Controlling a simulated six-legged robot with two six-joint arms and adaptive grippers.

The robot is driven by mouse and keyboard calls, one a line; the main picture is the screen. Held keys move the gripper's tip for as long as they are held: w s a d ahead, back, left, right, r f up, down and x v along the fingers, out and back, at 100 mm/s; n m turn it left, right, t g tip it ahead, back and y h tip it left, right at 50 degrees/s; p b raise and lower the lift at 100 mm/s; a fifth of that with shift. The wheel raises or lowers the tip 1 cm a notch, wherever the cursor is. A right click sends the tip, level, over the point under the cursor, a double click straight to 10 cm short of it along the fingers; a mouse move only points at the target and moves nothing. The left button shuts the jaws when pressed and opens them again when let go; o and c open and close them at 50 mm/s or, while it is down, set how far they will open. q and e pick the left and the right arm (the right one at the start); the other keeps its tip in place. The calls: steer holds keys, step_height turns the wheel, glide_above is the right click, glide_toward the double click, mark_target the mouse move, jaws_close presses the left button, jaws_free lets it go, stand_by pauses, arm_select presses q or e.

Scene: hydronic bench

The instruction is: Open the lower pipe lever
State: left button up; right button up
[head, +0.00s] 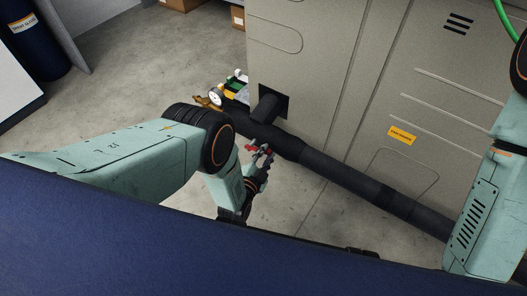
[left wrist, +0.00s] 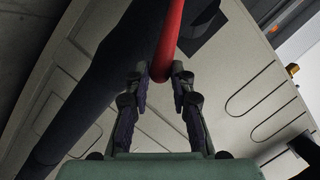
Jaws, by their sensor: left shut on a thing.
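The red lever (head: 250,149) sits beside the dark insulated pipe low in front of the beige cabinet, in the head view. My left gripper (head: 262,160) is at it, with the fingers partly hidden and small in that view. In the left wrist view the lever shows as a long red bar (left wrist: 171,35) with a rounded end. That end lies between the fingertips of my left gripper (left wrist: 160,74), which is shut on it. The valve body under the lever cannot be made out. My right gripper is out of view.
The dark pipe (head: 345,178) runs from the cabinet (head: 330,80) down to the right. A small gauge (head: 215,96) and brass fittings are behind my left arm. A dark blue surface (head: 150,250) fills the foreground. Bare floor (head: 130,75) lies to the left.

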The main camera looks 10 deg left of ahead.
arm_select(q)
steer(key=shift+s+d+f, duration=0.15)
steer(key=shift+d+f, duration=0.2)
steer(key=shift+f, duration=0.45)
steer(key=shift+o, duration=0.2)
steer(key=shift+d+f, duration=0.1)
steer(key=shift+f, duration=0.15)
steer(key=shift+o, duration=0.3)
steer(key=shift+s+d+f, duration=0.1)
steer(key=shift+s+f, duration=0.05)
steer(key=shift+f, duration=0.9)
steer(key=o, duration=0.9)
steer(key=shift+v, duration=3.75)
